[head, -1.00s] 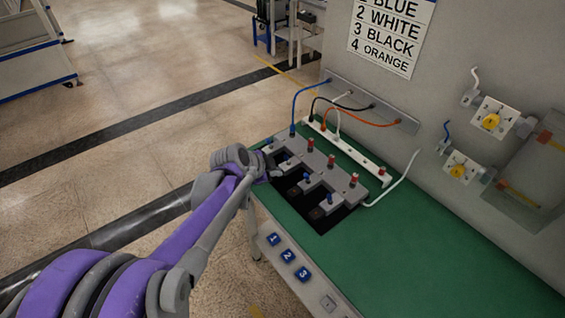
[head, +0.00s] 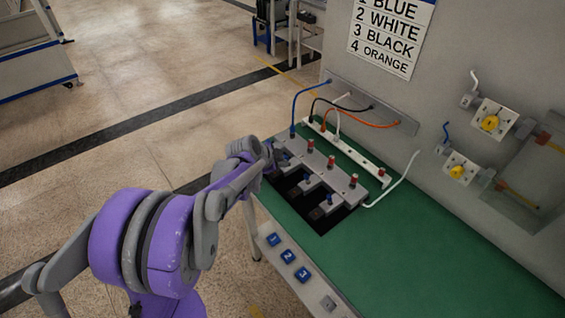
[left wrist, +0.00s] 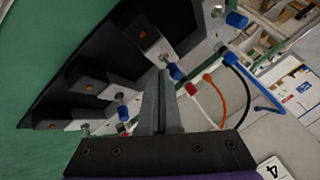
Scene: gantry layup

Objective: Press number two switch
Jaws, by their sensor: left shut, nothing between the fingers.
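A grey switch panel (head: 325,177) with several blue-tipped levers and red-capped posts stands on the green bench. My left gripper (head: 271,157) is at the panel's far left end, its fingers partly hidden by my wrist. In the left wrist view the left gripper (left wrist: 163,78) is shut and empty. Its tips appear close beside a blue-tipped lever (left wrist: 175,71); I cannot tell whether they touch. Another blue-tipped lever (left wrist: 122,111) is to the left. A blue plate marked 2 (head: 288,256) sits on the bench's front edge between plates 1 and 3. My right gripper is not in view.
Behind the panel is a white strip (head: 355,155) with blue, black, white and orange cables running to the wall. A wall sign (head: 392,35) lists numbered colours. Sockets (head: 493,118) hang at right. The green bench top (head: 420,240) is clear at front right.

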